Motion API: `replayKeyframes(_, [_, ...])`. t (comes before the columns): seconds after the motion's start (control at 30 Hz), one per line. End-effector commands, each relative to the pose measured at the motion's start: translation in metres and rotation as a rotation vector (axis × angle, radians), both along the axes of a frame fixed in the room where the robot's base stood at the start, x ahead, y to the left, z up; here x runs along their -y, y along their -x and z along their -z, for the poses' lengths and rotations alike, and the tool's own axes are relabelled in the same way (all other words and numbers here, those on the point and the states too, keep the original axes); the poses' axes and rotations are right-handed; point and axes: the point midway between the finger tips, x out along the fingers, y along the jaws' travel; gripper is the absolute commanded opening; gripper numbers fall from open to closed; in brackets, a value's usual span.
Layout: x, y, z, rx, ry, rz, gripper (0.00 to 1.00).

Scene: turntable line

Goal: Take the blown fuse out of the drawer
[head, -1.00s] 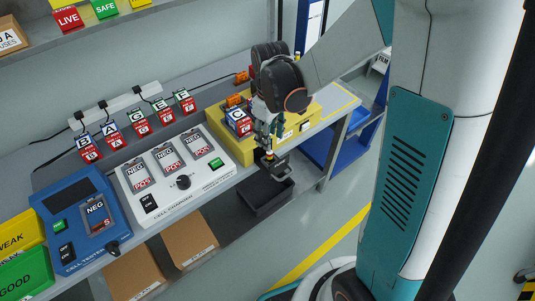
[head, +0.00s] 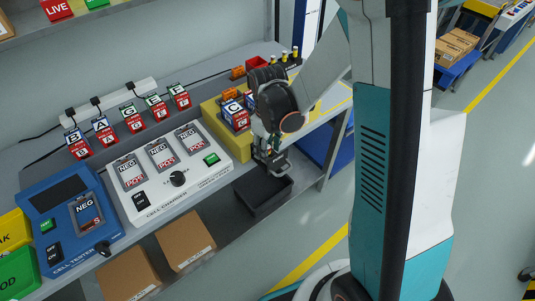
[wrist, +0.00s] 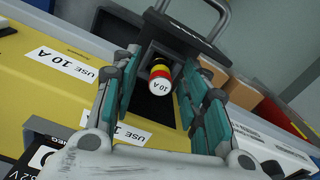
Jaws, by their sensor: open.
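The fuse (wrist: 162,75), marked 10 A with red and yellow bands and a white end, stands in the small dark pulled-out drawer (wrist: 190,45) in the wrist view. The drawer has a loop handle (wrist: 224,14). My gripper (wrist: 172,76) is open and points down at the fuse, with teal-padded fingers on either side and a gap visible between. In the head view my gripper (head: 268,155) is right over the drawer (head: 279,170) at the front of the yellow unit (head: 213,116). There the fuse is hidden by my gripper.
A black open bin (head: 262,198) is below the drawer. The white cell charger (head: 160,188) and blue cell tester (head: 62,235) stand to the left on the bench. A C-marked cell (head: 235,112) sits on the yellow unit. Several fuses (head: 285,54) stand in a rack behind.

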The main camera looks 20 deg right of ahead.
Motion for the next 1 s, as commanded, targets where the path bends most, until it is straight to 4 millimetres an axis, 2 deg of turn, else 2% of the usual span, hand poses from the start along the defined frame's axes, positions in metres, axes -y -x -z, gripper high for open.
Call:
replayKeyframes(0.07, [0.000, 0.000, -0.001, 0.000, 0.000, 0.000, 0.41])
replayKeyframes(0.2, [0.000, 0.000, -0.001, 0.000, 0.000, 0.000, 0.09])
replayKeyframes(0.23, [0.000, 0.000, -0.001, 0.000, 0.000, 0.000, 0.02])
replayKeyframes(0.27, [0.000, 0.000, -0.001, 0.000, 0.000, 0.000, 0.00])
replayKeyframes(0.73, [0.000, 0.000, -0.006, 0.000, 0.000, 0.000, 0.00])
replayKeyframes(0.87, [0.000, 0.000, -0.018, 0.000, 0.000, 0.000, 0.00])
replayKeyframes(1.0, [0.000, 0.000, -0.041, 0.000, 0.000, 0.000, 0.00])
